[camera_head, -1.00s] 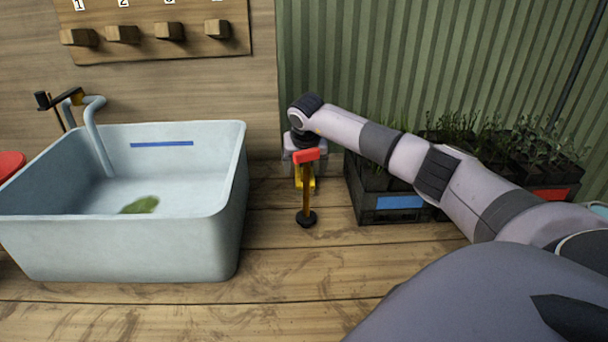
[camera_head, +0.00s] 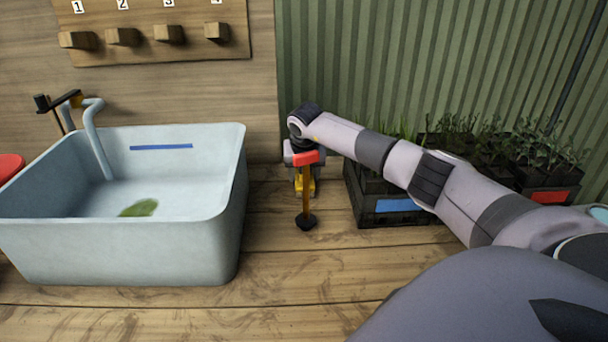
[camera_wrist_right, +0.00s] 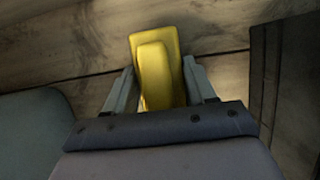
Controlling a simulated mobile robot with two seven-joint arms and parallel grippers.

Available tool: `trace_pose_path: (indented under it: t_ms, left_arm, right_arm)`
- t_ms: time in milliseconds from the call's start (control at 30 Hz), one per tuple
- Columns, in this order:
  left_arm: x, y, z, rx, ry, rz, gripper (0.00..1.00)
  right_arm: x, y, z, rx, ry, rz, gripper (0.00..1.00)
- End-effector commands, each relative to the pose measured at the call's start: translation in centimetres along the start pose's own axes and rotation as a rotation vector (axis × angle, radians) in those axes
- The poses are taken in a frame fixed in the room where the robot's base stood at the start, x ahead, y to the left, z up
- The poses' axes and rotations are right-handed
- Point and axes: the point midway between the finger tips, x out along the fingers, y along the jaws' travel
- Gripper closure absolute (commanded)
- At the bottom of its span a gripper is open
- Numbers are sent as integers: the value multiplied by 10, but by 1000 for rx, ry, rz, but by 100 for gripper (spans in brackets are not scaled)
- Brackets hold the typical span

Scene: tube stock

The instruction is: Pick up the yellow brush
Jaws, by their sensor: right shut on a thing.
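The yellow brush (camera_wrist_right: 157,70) shows in the right wrist view between the two grey fingers of my right gripper (camera_wrist_right: 161,88). The gripper is shut on it. My left gripper is not in view.
A pale blue basin (camera_head: 130,245) with a green patch inside stands at left. A black crate (camera_head: 355,205) with a blue label and plants is close on the right. The wooden top in front is clear.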

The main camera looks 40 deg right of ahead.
Motion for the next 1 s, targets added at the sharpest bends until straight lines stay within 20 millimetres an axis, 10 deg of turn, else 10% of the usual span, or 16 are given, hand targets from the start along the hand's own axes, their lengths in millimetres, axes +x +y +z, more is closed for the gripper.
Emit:
trace_pose_path:
  t_ms: [1000]
  left_arm:
    - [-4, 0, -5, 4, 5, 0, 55]
  right_arm:
    - [-178, 0, 74, 0, -1, 1, 78]
